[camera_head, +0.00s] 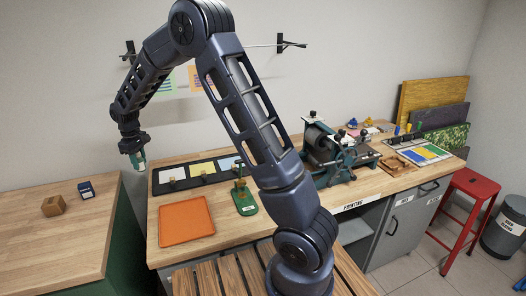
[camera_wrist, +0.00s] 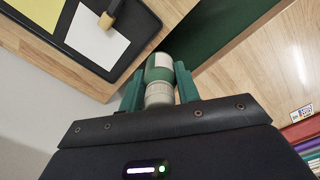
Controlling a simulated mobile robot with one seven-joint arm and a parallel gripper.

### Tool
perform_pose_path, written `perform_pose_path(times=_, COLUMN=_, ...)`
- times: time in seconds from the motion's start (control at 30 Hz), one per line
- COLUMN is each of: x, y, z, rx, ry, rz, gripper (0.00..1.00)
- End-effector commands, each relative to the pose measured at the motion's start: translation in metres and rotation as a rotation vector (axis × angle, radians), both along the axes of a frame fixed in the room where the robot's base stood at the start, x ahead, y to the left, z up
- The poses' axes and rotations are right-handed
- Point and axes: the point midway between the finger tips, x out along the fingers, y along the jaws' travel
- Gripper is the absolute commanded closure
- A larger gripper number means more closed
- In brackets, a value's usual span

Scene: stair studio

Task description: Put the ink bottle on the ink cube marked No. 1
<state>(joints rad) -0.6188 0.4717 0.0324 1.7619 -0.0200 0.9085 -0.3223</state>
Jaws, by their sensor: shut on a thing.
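My gripper (camera_wrist: 158,88) is shut on a white bottle with a green band (camera_wrist: 158,72), taken to be the ink bottle; it shows between the teal fingers in the wrist view. In the head view my gripper (camera_head: 137,160) hangs at the left, in the air near the gap between the two wooden tables. No marking No. 1 is readable. A small brown cube (camera_head: 53,206) with a dark spot on top and a small dark blue block with a pale label (camera_head: 86,189) sit on the left table; I cannot tell whether either is the ink cube.
A black tray (camera_head: 156,182) with coloured sheets and small rollers lies on the printing table, beside an orange tray (camera_head: 186,216) and a green stand (camera_head: 245,205). A printing press (camera_head: 335,155) stands further right. The left table (camera_head: 75,240) is mostly clear.

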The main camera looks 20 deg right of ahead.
Motion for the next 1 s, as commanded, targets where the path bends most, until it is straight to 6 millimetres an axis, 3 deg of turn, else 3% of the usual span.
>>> perform_pose_path(times=0.03, x=0.002, y=-0.022, z=-0.001, rx=-0.001, ry=0.001, rz=-0.052, gripper=0.9)
perform_pose_path(times=0.1, x=0.003, y=-0.046, z=-0.004, rx=0.0, ry=0.001, rz=-0.115, gripper=0.9)
perform_pose_path(times=0.37, x=0.003, y=-0.128, z=-0.011, rx=0.0, ry=0.0, rz=-0.331, gripper=0.9)
perform_pose_path(times=0.7, x=-0.011, y=-0.247, z=-0.022, rx=0.001, ry=0.0, rz=-0.628, gripper=0.9)
perform_pose_path(times=1.0, x=0.0, y=-0.333, z=-0.022, rx=0.002, ry=0.0, rz=-0.714, gripper=0.9)
